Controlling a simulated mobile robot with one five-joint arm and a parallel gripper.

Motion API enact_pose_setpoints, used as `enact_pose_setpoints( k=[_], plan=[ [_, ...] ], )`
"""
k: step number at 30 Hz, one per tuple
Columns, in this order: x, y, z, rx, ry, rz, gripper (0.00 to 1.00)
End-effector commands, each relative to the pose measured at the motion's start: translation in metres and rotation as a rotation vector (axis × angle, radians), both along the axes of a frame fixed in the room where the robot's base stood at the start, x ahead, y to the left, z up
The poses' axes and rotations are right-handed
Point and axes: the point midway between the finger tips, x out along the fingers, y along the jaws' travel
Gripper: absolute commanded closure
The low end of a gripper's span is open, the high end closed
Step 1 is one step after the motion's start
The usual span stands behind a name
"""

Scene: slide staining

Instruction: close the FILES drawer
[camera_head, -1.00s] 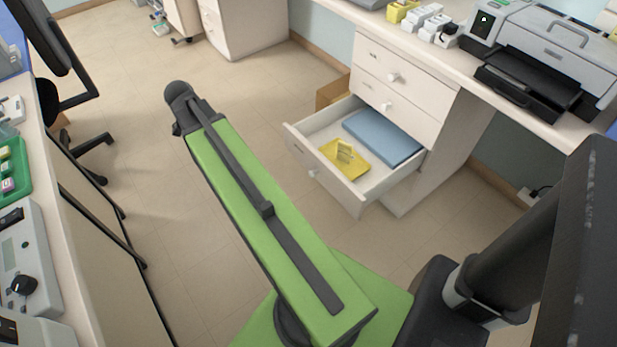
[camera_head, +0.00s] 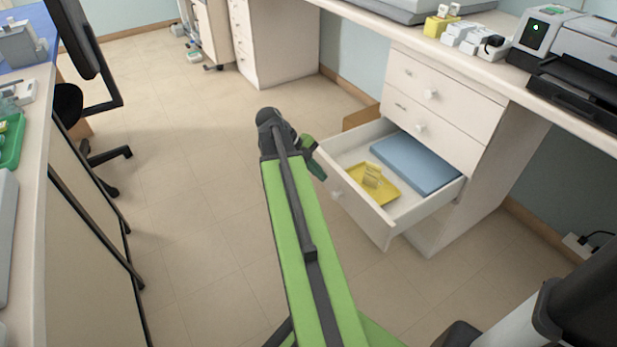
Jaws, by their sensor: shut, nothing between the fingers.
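My gripper (camera_head: 316,168) shows partly past the end of my green arm, close to the drawer's far left front corner in the picture. It looks shut and empty. I cannot tell whether it touches the drawer.
The two drawers above (camera_head: 432,122) are shut. A printer (camera_head: 570,60) and small boxes stand on the counter over the cabinet. A chair (camera_head: 85,110) and another bench (camera_head: 30,200) are at left. The floor (camera_head: 190,210) between is clear.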

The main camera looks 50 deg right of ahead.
Motion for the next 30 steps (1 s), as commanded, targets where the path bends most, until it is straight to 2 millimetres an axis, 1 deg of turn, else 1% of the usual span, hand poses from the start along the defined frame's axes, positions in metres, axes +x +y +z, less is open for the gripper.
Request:
enact_pose_setpoints(
  k=[1, 4, 6, 9, 15, 22, 23, 24, 25, 27, 30],
  plan=[
    [-0.007, -0.003, -0.019, -0.001, -0.001, -0.002, 1.0],
    [-0.018, -0.01, -0.035, 0.0, 0.0, -0.002, 1.0],
    [-0.02, -0.024, -0.024, 0.0, 0.001, -0.003, 1.0],
    [-0.024, -0.038, -0.024, 0.0, 0.001, -0.001, 1.0],
    [-0.028, -0.048, -0.023, 0.0, 0.001, 0.0, 1.0],
    [-0.028, -0.048, -0.023, 0.001, 0.001, 0.0, 1.0],
    [-0.033, -0.019, -0.023, 0.001, 0.001, 0.004, 1.0],
    [-0.029, -0.033, -0.024, 0.001, 0.0, 0.001, 1.0],
    [-0.029, -0.038, -0.024, 0.0, 0.0, -0.002, 1.0],
    [-0.031, -0.046, -0.023, 0.0, 0.001, -0.005, 1.0],
    [-0.035, -0.052, -0.024, 0.001, 0.001, -0.001, 1.0]
  ],
)
